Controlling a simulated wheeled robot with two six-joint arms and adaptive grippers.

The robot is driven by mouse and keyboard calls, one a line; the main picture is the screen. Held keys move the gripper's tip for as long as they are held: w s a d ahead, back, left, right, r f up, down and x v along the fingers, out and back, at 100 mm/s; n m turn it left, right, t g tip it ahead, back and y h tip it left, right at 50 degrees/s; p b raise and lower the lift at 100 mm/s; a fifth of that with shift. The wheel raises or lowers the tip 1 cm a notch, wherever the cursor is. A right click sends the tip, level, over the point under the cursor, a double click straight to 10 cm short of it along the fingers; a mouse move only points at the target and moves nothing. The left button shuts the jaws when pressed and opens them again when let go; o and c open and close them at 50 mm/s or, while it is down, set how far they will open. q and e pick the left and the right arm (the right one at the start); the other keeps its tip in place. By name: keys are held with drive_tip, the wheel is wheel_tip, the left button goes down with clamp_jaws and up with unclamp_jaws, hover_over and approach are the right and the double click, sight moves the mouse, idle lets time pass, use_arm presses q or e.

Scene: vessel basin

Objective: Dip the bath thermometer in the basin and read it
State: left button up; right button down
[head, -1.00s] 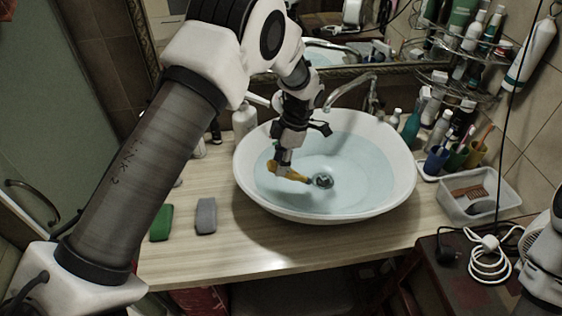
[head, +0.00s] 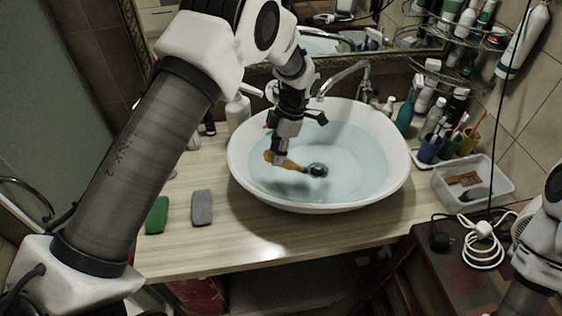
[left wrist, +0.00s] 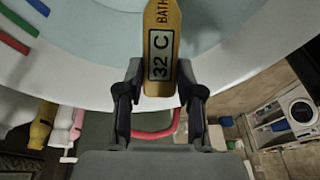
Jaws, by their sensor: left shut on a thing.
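The bath thermometer (head: 283,161) is yellow and slants down over the middle of the basin (head: 300,204), its end near the drain. The basin is white and holds pale blue water. I cannot tell whether the tip touches the water. My left gripper (head: 278,155) is shut on the thermometer's upper end, inside the basin's rim. In the left wrist view, my left gripper (left wrist: 160,92) holds the thermometer (left wrist: 161,22) between its fingers, and its display (left wrist: 160,55) faces the camera and reads 32 C. Its lower end is out of that view. My right gripper is out of view.
A faucet (head: 345,78) arches over the basin's back. A green block (head: 157,215) and a grey block (head: 202,208) lie on the counter at left. Cups (head: 430,148), bottles and a clear tray (head: 450,190) stand at right. A white cable (head: 482,243) lies coiled front right.

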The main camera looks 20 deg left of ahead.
use_arm(q)
drive_tip(key=shift+s+a, duration=0.15)
drive_tip(key=shift+a, duration=0.1)
drive_tip(key=shift+d, duration=0.1)
drive_tip(key=shift+w+d, duration=0.35)
drive_tip(key=shift+d, duration=0.05)
drive_tip(key=shift+a, duration=0.1)
drive_tip(key=shift+s+a, duration=0.35)
drive_tip(key=shift+a, duration=0.05)
idle(0.4)
drive_tip(key=shift+w+d, duration=0.35)
drive_tip(key=shift+d, duration=0.15)
